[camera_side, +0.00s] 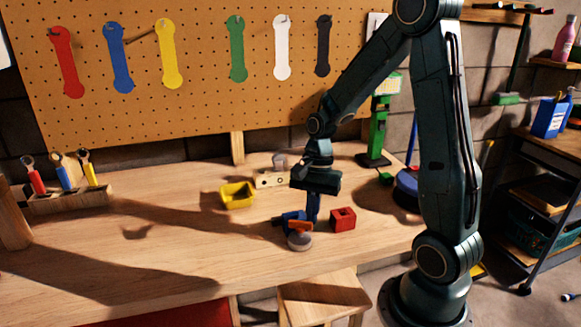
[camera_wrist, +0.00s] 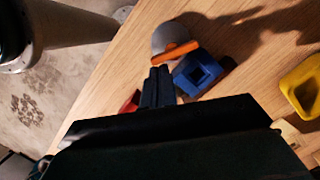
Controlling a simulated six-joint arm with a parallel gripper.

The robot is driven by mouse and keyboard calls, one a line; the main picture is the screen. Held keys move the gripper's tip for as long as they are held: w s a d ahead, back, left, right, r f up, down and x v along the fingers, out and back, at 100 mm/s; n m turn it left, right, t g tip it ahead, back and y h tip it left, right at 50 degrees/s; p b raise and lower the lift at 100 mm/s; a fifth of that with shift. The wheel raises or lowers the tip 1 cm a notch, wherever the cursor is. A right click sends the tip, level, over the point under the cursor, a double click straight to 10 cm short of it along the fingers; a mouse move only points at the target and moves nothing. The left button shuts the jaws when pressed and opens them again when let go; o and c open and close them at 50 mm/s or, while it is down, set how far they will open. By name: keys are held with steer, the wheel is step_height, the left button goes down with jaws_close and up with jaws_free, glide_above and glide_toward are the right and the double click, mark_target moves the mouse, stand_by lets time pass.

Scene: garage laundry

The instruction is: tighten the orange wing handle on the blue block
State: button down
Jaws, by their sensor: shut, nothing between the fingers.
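The orange wing handle (camera_side: 301,226) sits on top of a round grey piece (camera_side: 300,241) at the near side of the blue block (camera_side: 287,219). In the wrist view the orange handle (camera_wrist: 176,54) is a slanted bar over the grey piece (camera_wrist: 168,38), beside the blue block (camera_wrist: 200,72) with its square opening. My gripper (camera_side: 313,217) points down beside the blue block, just behind the handle. In the wrist view my gripper's fingertips (camera_wrist: 158,72) are together and empty, close to the handle's lower end. Whether they touch it I cannot tell.
A red block (camera_side: 343,219) stands just right of my gripper. A yellow bin (camera_side: 238,195) and a pale wooden block (camera_side: 270,180) are behind to the left. A wooden stool (camera_side: 325,295) stands at the front edge. The bench's left front is clear.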

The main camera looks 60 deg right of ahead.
mark_target(301, 221)
steer(key=m, duration=0.3)
steer(key=shift+s+a+t, duration=0.3)
steer(key=shift+s+t, duration=0.1)
steer(key=shift+s+a, duration=0.1)
steer(key=shift+a, duration=0.05)
steer(key=shift+s+a, duration=0.2)
steer(key=shift+a, duration=0.2)
steer(key=shift+r, duration=0.1)
stand_by(0.6)
steer(key=c, duration=2.2)
jaws_free()
steer(key=shift+s+v, duration=0.15)
steer(key=shift+v, duration=2.3)
steer(key=shift+s+v, duration=0.2)
steer(key=shift+v, duration=2.3)
steer(key=c, duration=1.5)
jaws_free()
steer(key=shift+a, duration=0.1)
steer(key=shift+c, duration=0.2)
steer(key=w+a+r+n+h, duration=0.2)
steer(key=w+a+r+n, duration=0.1)
steer(key=n, duration=1.1)
steer(key=shift+w+r+n+h, duration=0.3)
steer(key=shift+w+r+h, duration=0.1)
steer(key=shift+w+r, duration=0.15)
